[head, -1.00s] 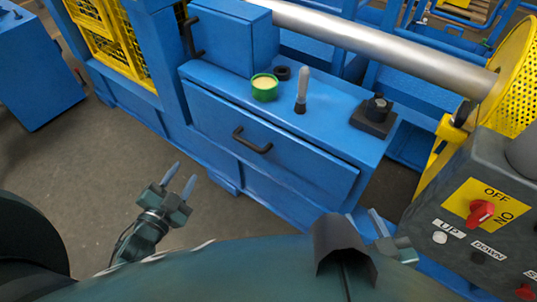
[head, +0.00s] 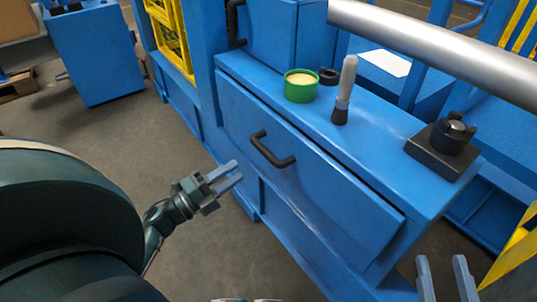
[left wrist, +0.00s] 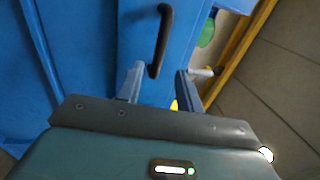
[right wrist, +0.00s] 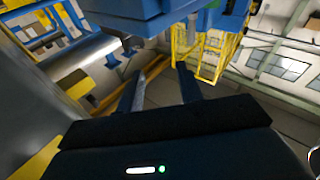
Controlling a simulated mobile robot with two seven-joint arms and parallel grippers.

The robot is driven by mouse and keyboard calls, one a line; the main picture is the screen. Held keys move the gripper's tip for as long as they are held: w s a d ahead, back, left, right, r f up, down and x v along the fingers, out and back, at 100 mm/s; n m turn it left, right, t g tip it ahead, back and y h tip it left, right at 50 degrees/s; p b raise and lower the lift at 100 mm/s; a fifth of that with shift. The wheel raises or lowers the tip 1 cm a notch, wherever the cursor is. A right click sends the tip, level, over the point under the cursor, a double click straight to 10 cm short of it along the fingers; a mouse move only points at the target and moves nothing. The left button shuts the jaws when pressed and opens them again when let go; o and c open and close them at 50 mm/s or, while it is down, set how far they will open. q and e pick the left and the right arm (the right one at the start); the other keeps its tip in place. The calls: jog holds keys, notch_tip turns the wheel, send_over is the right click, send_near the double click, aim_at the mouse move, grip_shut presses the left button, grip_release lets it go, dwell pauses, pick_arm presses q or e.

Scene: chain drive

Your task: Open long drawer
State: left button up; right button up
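The long blue drawer (head: 310,185) is in the front of the blue bench and looks shut, its front slightly tilted in the head view. Its black handle (head: 268,152) is at the left part of the front; it also shows in the left wrist view (left wrist: 160,40). My left gripper (head: 230,175) is open and empty, a little left of and below the handle in the head view. In the left wrist view the handle's end appears between its open fingers (left wrist: 158,85), apart from them. My right gripper (head: 447,275) is open and empty at the bottom right, below the bench's right end.
On the bench top stand a green tin (head: 300,88), a black ring (head: 329,76), a grey-handled brush (head: 345,92) and a dark block with a knob (head: 441,145). A silver roller (head: 440,50) runs behind.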

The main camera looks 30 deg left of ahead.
aim_at(264, 149)
pick_arm(q)
jog(key=b+x, duration=0.1)
jog(key=x, duration=0.9)
jog(key=shift+w+d, duration=0.1)
jog(key=shift+w, duration=0.15)
grip_shut()
jog(key=shift+s, duration=0.1)
